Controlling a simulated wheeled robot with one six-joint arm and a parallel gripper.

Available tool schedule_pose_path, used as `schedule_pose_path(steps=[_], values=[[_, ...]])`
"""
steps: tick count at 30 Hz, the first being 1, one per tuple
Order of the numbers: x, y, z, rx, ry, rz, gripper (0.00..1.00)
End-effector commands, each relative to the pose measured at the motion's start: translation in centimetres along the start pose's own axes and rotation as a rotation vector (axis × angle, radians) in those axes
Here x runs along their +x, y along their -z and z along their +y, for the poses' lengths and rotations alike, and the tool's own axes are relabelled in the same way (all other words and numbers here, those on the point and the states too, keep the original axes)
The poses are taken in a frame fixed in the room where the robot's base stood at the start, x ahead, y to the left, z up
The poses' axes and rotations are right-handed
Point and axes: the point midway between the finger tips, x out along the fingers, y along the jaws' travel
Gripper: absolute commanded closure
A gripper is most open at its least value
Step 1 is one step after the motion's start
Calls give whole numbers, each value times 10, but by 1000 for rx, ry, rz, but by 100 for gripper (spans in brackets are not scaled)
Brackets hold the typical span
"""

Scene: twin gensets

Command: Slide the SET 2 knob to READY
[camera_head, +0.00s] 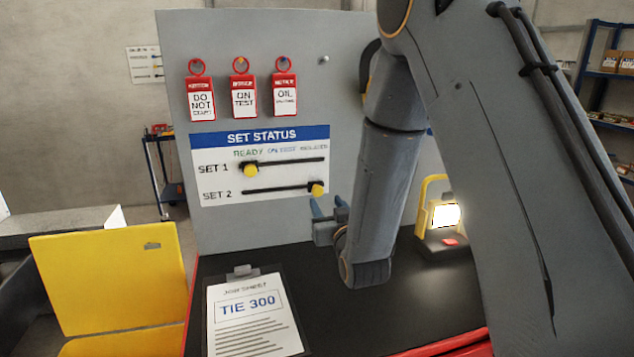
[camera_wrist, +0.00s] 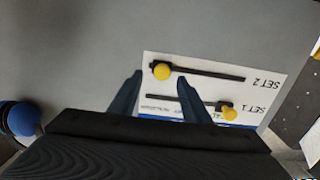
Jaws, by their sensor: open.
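The yellow SET 2 knob (camera_head: 317,188) sits at the right end of its black slot (camera_head: 277,190) on the SET STATUS board (camera_head: 222,141). READY is printed at the left, above the SET 1 slot. The yellow SET 1 knob (camera_head: 250,169) is at the left end, under READY. My gripper (camera_head: 328,205) is open and empty, just below and right of the SET 2 knob in the head view. In the upside-down wrist view, the SET 2 knob (camera_wrist: 162,71) appears between the two fingertips; contact cannot be told.
Three red tags, one of them DO NOT START (camera_head: 201,98), hang above the board. A clipboard (camera_head: 253,315) reading TIE 300 lies on the black bench top. A lit yellow lamp (camera_head: 444,216) stands at the right. The panel around the SET 2 slot is clear.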

Motion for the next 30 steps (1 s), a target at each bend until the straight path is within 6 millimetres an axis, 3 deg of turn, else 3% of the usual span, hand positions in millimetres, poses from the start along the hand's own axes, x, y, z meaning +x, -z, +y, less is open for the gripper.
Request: schedule_pose_path(steps=[5,18,30], values=[[9,7,-6,0,9,37,56],[69,9,-8,0,11,35,56],[78,8,-6,0,8,34,56]])
